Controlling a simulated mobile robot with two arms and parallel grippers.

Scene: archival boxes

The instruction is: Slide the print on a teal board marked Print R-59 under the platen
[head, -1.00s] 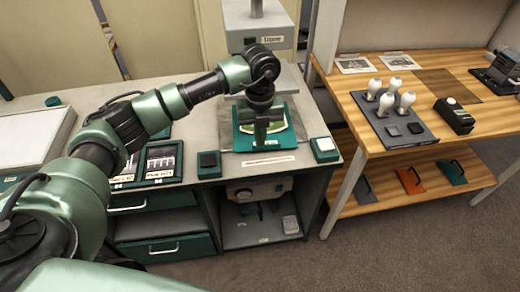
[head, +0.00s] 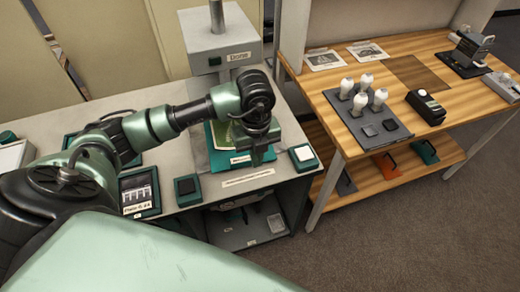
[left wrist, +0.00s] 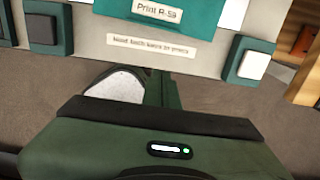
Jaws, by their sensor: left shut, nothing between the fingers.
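The teal board (head: 226,166) with a pale green print (head: 220,136) lies on the grey bench at the foot of a press. The press's upper box (head: 217,42) carries a sign reading "Done". My arm hides much of the platen, so I cannot tell how far the print is under it. My left gripper (head: 262,155) is shut and empty, near the board's front right edge. In the left wrist view its fingers (left wrist: 162,92) point toward the bench front. My right gripper is not in view.
A black key (head: 187,188) and a white key (head: 303,156) flank the board's front. A strip label (head: 248,178) lies between them. A wooden table (head: 345,100) at right holds bulbs (head: 363,92) on a grey tray.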

